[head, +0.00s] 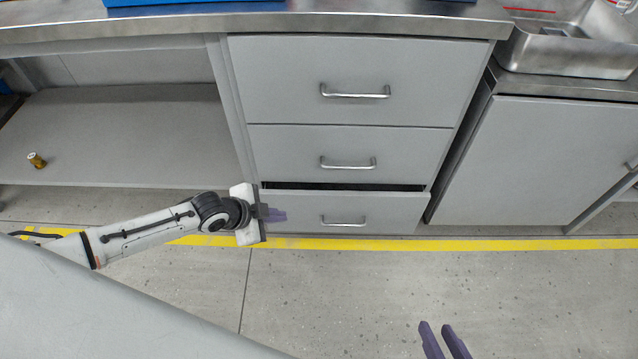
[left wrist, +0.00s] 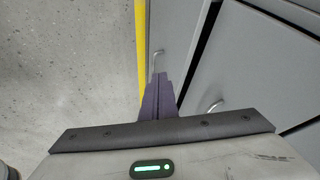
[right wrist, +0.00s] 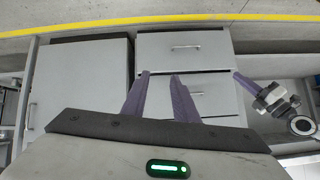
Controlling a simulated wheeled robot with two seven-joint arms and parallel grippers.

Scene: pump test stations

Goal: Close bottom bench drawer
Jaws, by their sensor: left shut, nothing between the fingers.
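The bottom bench drawer (head: 390,212) is grey with a metal bar handle (head: 343,221). It stands slightly out, with a dark gap (head: 320,187) above its front. In the left wrist view the drawer front (left wrist: 178,28) and its handle show beyond the fingers. My left gripper (head: 284,215) is shut and empty, with its purple fingers at the left part of the drawer front; I cannot tell whether they touch it. My right gripper (head: 435,324) is open and empty, low in the head view and away from the drawer. Its spread fingers show in the right wrist view (right wrist: 160,76).
Two drawers (head: 350,80) above look shut. A grey cabinet (head: 535,155) stands to the right. An open shelf (head: 120,130) on the left holds a small brass part (head: 37,160). The floor (head: 340,285) in front is clear, crossed by a yellow line (head: 480,245).

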